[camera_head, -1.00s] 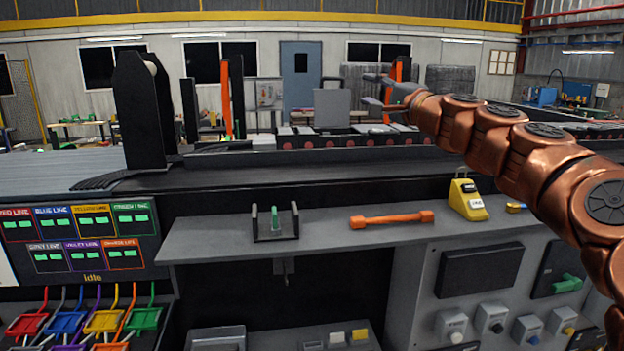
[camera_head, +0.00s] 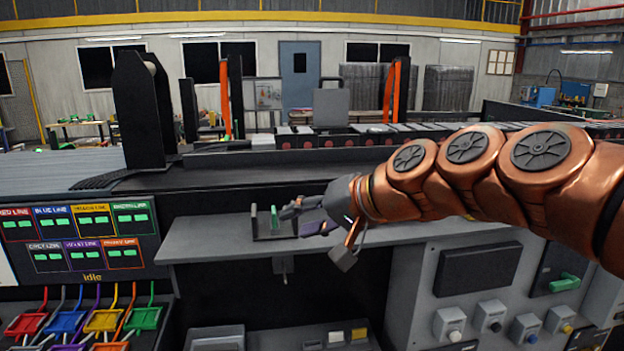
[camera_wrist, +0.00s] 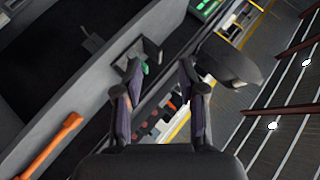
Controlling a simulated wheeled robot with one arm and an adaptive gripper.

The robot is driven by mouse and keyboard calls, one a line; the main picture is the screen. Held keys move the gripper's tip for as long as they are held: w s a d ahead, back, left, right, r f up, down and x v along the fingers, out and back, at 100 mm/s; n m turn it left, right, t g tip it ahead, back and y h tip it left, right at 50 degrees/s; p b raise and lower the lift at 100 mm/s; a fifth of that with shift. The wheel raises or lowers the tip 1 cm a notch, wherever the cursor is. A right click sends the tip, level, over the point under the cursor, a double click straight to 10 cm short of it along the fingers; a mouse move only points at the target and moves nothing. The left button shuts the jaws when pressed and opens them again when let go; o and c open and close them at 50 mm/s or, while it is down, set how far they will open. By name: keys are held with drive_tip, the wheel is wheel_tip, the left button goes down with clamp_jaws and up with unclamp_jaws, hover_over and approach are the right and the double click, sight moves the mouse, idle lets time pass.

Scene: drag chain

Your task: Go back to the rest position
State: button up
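My gripper (camera_head: 293,220) is at the shelf, just right of a small dark bracket (camera_head: 262,222) with a green upright piece (camera_head: 275,215). In the wrist view my gripper (camera_wrist: 159,72) has its two fingers spread apart, with nothing held between them. The bracket's green piece (camera_wrist: 145,68) shows close to the left fingertip; I cannot tell whether they touch. My copper arm reaches in from the right across the shelf.
The grey shelf (camera_head: 205,240) runs below my arm. A conveyor (camera_head: 300,140) stands behind. A panel with coloured levers (camera_head: 80,225) is at left.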

drive_tip(key=s+d+f+g+h, duration=0.4)
drive_tip(key=s+d+f, duration=0.6)
drive_tip(key=s+f, duration=0.3)
drive_tip(key=s+d+f+g+h, duration=0.4)
drive_tip(key=s+d+f, duration=0.5)
drive_tip(key=s, duration=0.8)
wheel_tip(320, 180, down, 4)
drive_tip(key=shift+d+r+n+h, duration=0.1)
drive_tip(key=shift+d+n+h, duration=0.25)
drive_tip(key=shift+h, duration=0.65)
